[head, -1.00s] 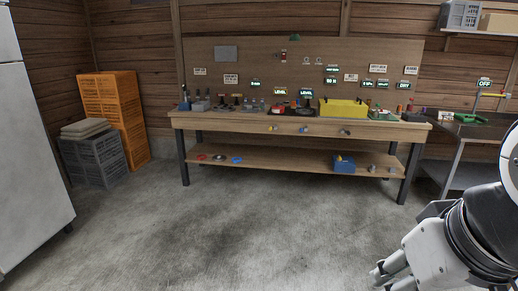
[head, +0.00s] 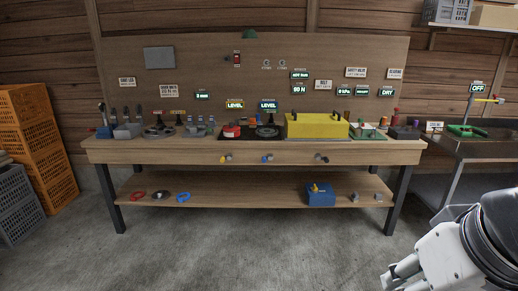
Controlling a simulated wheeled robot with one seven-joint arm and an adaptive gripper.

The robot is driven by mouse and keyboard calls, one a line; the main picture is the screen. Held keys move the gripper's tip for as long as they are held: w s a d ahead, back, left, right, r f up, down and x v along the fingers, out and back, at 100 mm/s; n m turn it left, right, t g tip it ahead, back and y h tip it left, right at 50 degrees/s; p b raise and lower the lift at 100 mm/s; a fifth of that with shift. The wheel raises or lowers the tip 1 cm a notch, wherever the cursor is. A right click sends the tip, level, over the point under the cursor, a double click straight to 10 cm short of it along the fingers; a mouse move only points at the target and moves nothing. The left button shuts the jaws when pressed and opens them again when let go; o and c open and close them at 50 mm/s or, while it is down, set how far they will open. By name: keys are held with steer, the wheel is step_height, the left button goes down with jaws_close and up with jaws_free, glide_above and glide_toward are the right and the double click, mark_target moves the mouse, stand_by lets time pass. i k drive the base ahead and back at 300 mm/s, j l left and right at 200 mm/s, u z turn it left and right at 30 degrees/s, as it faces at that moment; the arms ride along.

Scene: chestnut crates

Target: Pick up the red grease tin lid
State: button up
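A small red round thing (head: 231,131), which looks like a tin with a red lid, stands on a dark mat on the workbench top (head: 150,146), left of the middle. It is too small to tell the lid from the tin. A flat red ring (head: 137,196) also lies on the lower shelf at the left. My gripper (head: 388,279) is at the bottom right, in front of and well away from the bench. Its fingers look apart, with nothing seen between them.
A yellow box (head: 317,126) stands right of the red thing. A blue box (head: 321,195) and small parts lie on the lower shelf (head: 250,190). Orange crates (head: 38,140) stand at the left, a metal sink table (head: 470,150) at the right. The floor before the bench is clear.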

mark_target(231, 128)
steer(key=i+u, duration=0.1)
steer(key=i, duration=0.85)
steer(key=i+l+u, duration=0.1)
steer(key=i, duration=0.85)
steer(key=i+u, duration=0.25)
steer(key=i, duration=0.3)
steer(key=i+u, duration=0.2)
steer(key=i, duration=0.35)
steer(key=i+l+u, duration=0.25)
steer(key=i, duration=0.3)
steer(key=i+l+u, duration=0.25)
steer(key=i, duration=0.25)
steer(key=j, duration=0.1)
